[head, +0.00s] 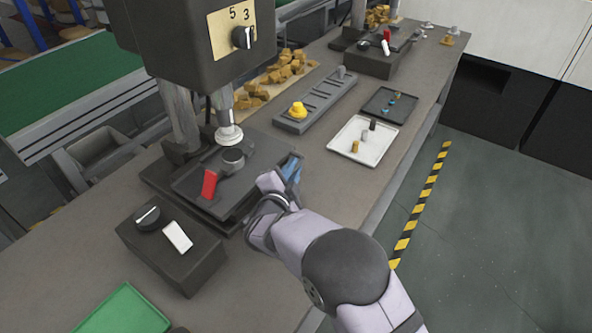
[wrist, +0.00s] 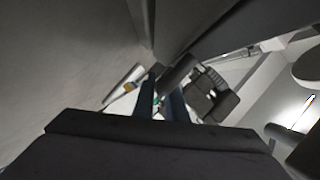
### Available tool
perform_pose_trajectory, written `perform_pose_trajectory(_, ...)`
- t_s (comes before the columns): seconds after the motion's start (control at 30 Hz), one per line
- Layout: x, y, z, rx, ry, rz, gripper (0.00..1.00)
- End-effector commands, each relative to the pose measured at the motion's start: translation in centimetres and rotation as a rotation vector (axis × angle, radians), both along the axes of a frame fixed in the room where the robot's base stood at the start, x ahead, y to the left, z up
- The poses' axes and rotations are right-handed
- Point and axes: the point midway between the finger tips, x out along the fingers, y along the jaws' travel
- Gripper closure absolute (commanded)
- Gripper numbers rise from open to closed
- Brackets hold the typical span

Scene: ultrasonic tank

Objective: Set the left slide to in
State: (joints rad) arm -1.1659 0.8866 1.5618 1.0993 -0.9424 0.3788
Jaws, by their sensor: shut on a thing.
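The left slide (head: 190,187) is a dark flat tray under the near press head. It carries a round dark cup (head: 232,156) and a red block or lever (head: 209,184). My gripper (head: 291,170) is at the slide's right edge, its blue fingers shut on the slide's handle. The handle itself is mostly hidden by my fingers and wrist in the head view. In the wrist view, my fingers (wrist: 164,100) reach to a dark rounded part (wrist: 179,72), likely the handle.
A dark box (head: 172,245) with a knob and white switch stands in front of the slide. A white tray (head: 343,151) with small cylinders, a dark tray (head: 380,105) and a grey slotted rack (head: 291,126) lie to the right. A green tray (head: 125,312) is at the near edge.

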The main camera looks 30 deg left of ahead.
Motion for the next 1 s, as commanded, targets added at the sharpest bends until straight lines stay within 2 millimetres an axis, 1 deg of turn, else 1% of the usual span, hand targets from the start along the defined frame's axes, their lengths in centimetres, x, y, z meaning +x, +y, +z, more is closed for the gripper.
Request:
perform_pose_trajectory(0.07, -0.2, 0.4, 0.3, 0.008, 0.001, 0.011, 1.0)
perform_pose_trajectory(0.1, -0.2, 0.5, 0.3, 0.008, 0.001, 0.011, 0.84)
perform_pose_trajectory(0.17, -0.2, 0.5, 0.3, 0.009, 0.002, 0.011, 0.7)
perform_pose_trajectory(0.43, -0.1, 0.3, 0.2, 0.006, 0.001, 0.007, 0.7)
perform_pose_trajectory(0.57, -0.5, 0.2, 0.3, 0.006, 0.0, 0.007, 0.7)
perform_pose_trajectory(0.67, -1.2, 0.0, 0.4, 0.006, 0.001, 0.008, 0.7)
perform_pose_trajectory(1.0, -5.4, -1.5, 1.4, 0.007, 0.001, 0.009, 0.7)
